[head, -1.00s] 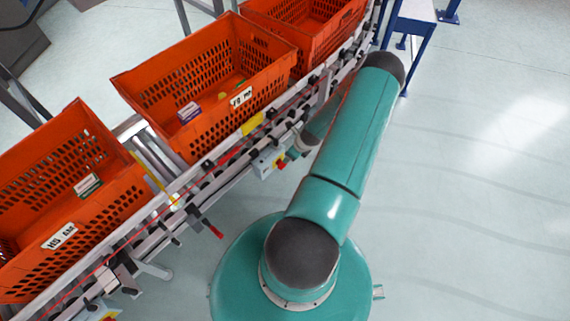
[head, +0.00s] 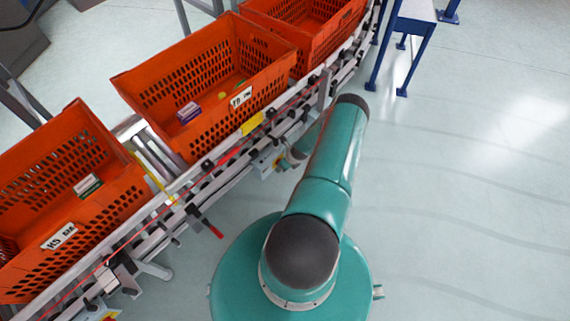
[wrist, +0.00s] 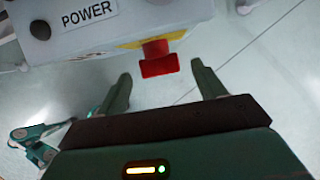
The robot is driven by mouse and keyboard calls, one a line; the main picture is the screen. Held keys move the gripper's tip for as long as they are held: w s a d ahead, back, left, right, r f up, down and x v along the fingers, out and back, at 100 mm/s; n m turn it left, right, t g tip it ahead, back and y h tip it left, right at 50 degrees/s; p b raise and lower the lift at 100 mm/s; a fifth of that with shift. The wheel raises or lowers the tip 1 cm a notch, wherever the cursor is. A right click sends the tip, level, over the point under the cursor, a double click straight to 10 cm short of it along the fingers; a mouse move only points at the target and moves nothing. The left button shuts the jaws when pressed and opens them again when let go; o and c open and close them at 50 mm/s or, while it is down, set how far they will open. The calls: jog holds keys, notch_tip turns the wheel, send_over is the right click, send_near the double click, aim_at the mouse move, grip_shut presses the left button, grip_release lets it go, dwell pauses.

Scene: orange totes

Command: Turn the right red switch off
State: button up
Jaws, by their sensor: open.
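The red switch (wrist: 158,60) sticks out from a yellow plate on a light grey box labelled POWER (wrist: 90,18) in the wrist view. My gripper (wrist: 161,74) is open, one finger to each side of the switch. The switch's end lies between the fingertips, with a visible gap on both sides; I cannot tell whether it touches anything. In the head view, the box on the conveyor's side (head: 264,164) shows beside my arm, and the switch and fingers are mostly hidden there.
Orange totes (head: 150,108) stand along the conveyor (head: 180,208). A red-tipped lever (head: 213,228) sticks out from its near side. Another box with yellow (head: 106,315) is at the lower left edge. A blue-legged table (head: 414,30) stands behind. The floor at right is clear.

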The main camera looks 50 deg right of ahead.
jog(key=shift+w+f, duration=0.1)
jog(key=shift+f, duration=0.25)
jog(key=c, duration=1)
